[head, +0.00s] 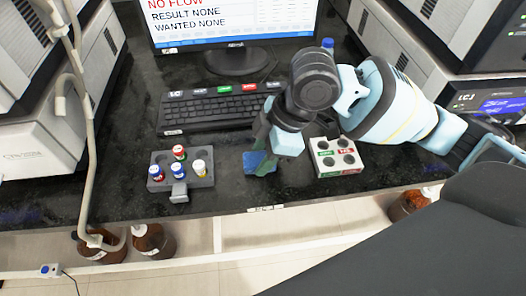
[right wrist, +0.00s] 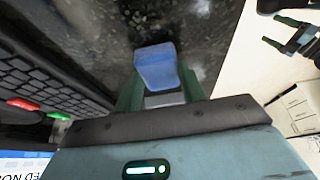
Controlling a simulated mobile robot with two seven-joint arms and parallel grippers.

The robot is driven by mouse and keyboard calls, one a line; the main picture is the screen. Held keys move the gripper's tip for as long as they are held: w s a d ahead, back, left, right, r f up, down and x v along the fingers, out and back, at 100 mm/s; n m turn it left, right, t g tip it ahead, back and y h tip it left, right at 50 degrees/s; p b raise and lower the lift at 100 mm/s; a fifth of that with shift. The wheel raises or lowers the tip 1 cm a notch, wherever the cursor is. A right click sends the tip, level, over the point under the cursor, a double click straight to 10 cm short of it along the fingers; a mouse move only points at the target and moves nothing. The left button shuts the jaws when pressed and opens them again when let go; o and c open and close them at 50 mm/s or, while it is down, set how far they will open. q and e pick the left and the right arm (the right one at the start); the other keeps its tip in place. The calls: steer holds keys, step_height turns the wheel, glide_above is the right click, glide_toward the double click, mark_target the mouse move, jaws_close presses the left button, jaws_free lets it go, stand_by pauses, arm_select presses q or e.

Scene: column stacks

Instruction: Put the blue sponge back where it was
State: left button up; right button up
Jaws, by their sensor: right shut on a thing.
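The blue sponge (head: 260,163) is between the fingers of my right gripper (head: 268,140), low over the dark bench in the head view. It also shows in the right wrist view (right wrist: 156,66), gripped between the green fingers and sticking out past them. My right gripper is shut on it and points down. I cannot tell whether the sponge touches the bench. My left gripper (right wrist: 280,32) shows only at the top right of the right wrist view, empty, with its fingers apart.
A grey rack (head: 203,181) with several capped vials stands left of the sponge. A white block with dark holes (head: 325,172) stands close on the right. A keyboard (head: 210,107) and a monitor (head: 236,58) are behind. Bare bench lies between the rack and the sponge.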

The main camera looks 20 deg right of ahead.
steer(key=shift+f, duration=0.1)
steer(key=o, duration=1)
steer(key=shift+d+r, duration=0.1)
steer(key=shift+r, duration=0.3)
steer(key=p+v, duration=0.2)
steer(key=v, duration=0.9)
steer(key=shift+s+r+p, duration=0.1)
steer(key=shift+r+p, duration=0.15)
steer(key=shift+p, duration=0.05)
